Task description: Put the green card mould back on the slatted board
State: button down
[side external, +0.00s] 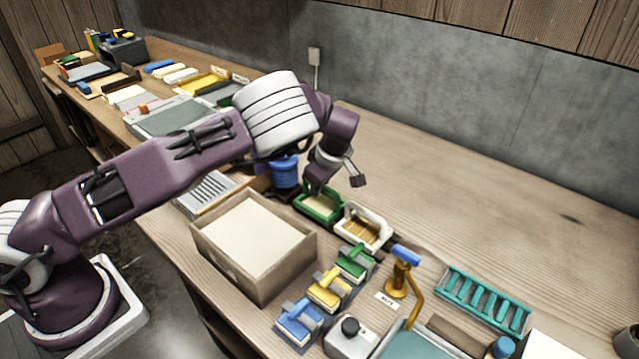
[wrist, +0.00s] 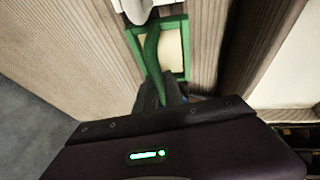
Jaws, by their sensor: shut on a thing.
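The green card mould (side external: 319,206) is a green frame with a cream inner face, near the middle of the side view, beside a white-framed mould (side external: 362,228). My gripper (side external: 318,186) is over it and shut on its green handle. In the wrist view the green mould (wrist: 172,50) shows its frame and curved handle, which runs down to my gripper (wrist: 165,94). I cannot tell whether the mould touches the surface below. A teal slatted rack (side external: 483,299) lies at the right; a pale board with dark slats (side external: 207,189) is partly hidden behind my arm.
A wooden box with a pale top sheet (side external: 250,240) stands in front of the moulds. Green, yellow and blue handled blocks (side external: 328,290) and an orange stand with a blue top (side external: 401,275) are to the right. A blue container (side external: 285,172) is close left. The back right bench is clear.

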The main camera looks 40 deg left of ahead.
jog(key=shift+f, duration=0.4)
dwell(0.4)
jog(key=c, duration=1.4)
grip_release()
jog(key=shift+o, duration=0.2)
